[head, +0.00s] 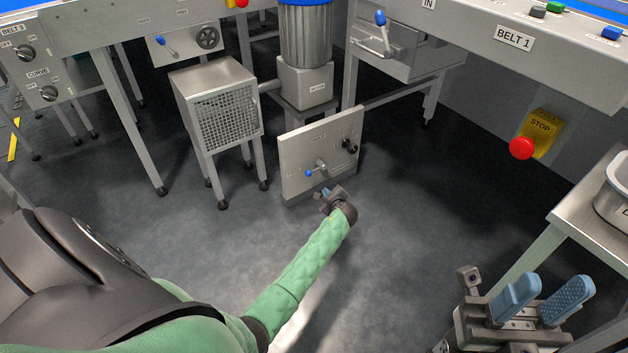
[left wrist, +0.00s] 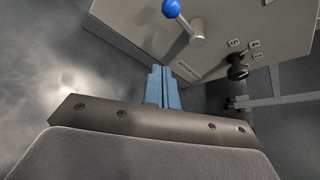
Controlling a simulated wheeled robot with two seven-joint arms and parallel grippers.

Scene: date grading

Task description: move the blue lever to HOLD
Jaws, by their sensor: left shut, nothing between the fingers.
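The blue lever (head: 315,169) is a metal arm with a blue ball knob on the upright grey panel low in the middle of the head view. Its knob points left and slightly down there. In the left wrist view the blue knob (left wrist: 172,8) is at the top, above my fingers. My left gripper (head: 327,192) is shut and empty, just in front of the panel's lower part, below the lever and apart from it. Its blue fingers (left wrist: 162,88) show together in the wrist view. My right gripper (head: 541,300) is open and empty at the lower right. I cannot read a HOLD label.
The same panel (head: 290,150) carries a black knob (head: 349,146) with small number labels to the right of the lever. A mesh-fronted metal box (head: 222,118) stands left of it. A red stop button (head: 521,148) is at right. Floor in front is clear.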

